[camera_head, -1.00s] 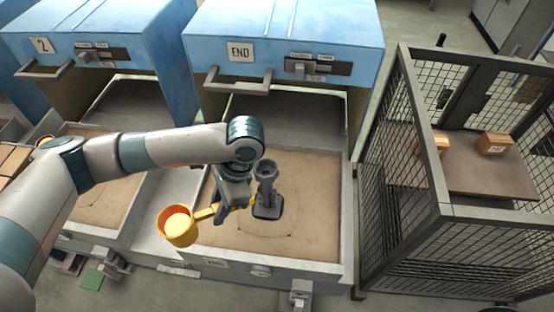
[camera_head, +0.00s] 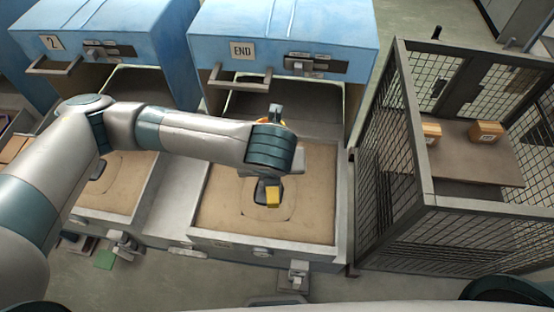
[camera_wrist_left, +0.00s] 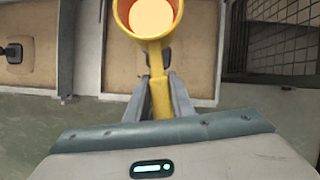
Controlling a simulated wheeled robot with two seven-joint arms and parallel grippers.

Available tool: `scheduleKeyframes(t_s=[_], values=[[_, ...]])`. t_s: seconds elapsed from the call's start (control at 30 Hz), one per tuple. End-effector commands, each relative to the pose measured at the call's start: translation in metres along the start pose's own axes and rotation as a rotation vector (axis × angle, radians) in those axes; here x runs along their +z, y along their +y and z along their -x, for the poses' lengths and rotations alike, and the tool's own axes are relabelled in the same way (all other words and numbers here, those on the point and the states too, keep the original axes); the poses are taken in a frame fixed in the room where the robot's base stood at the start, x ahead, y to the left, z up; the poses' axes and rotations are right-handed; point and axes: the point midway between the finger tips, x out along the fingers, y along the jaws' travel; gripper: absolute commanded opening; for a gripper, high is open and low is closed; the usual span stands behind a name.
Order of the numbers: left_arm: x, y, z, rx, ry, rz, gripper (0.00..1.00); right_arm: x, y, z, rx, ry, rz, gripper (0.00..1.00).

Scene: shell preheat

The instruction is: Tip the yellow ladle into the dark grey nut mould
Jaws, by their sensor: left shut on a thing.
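The yellow ladle shows in the left wrist view, with its round cup (camera_wrist_left: 152,18) full of glowing orange-white melt and its handle (camera_wrist_left: 160,98) running back towards my palm. My left gripper (camera_wrist_left: 158,82) is shut on the handle. In the head view my left arm hides most of the ladle; a yellow end (camera_head: 273,197) shows below the wrist and a bit of orange rim shows behind it. The dark grey nut mould (camera_head: 261,190) stands in the sand bed under my wrist; only part of its base shows, and its top is hidden. My right gripper is not in view.
The sand bed (camera_head: 225,215) has a pale raised rim. The blue END furnace (camera_head: 285,25) stands behind it. A mesh cage (camera_head: 420,195) with boxes (camera_head: 486,133) is at the right. Another sand bed (camera_head: 118,185) lies to the left.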

Motion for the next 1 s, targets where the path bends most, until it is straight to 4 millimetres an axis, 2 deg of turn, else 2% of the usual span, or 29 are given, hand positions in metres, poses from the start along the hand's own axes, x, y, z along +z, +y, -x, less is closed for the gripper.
scheduleKeyframes(t_s=[0.1,0.3,1.0], values=[[0.004,-0.008,0.011,-0.045,-0.003,-0.105,0.00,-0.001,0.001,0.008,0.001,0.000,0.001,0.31],[0.005,-0.014,0.015,-0.075,-0.001,-0.180,0.00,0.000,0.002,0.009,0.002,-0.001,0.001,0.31],[0.003,-0.014,0.010,-0.076,0.000,-0.180,0.00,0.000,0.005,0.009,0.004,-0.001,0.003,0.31]])
